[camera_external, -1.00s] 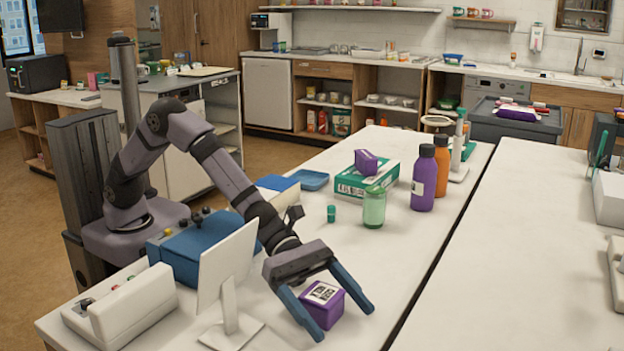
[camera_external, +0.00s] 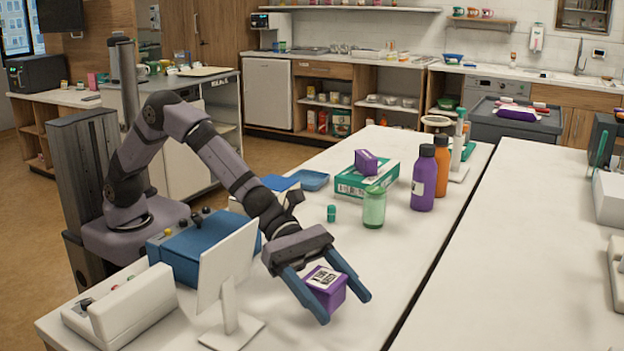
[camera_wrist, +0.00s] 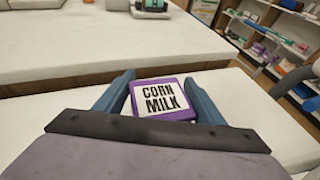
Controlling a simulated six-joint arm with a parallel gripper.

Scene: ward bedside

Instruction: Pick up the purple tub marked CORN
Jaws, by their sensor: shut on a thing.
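The purple tub (camera_external: 333,294) has a white top label with dark print. In the wrist view the label on the tub (camera_wrist: 160,97) reads CORN MILK. My gripper (camera_external: 345,308) is shut on the tub, with one blue finger on each side of it. The gripper (camera_wrist: 161,76) also shows in the wrist view with the tub between its fingers. The tub looks slightly tilted and a little above the white table (camera_external: 440,215). Its underside is partly hidden by a finger.
A white panel on a stand (camera_external: 228,270) is close left of my gripper. The front right tabletop is clear.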

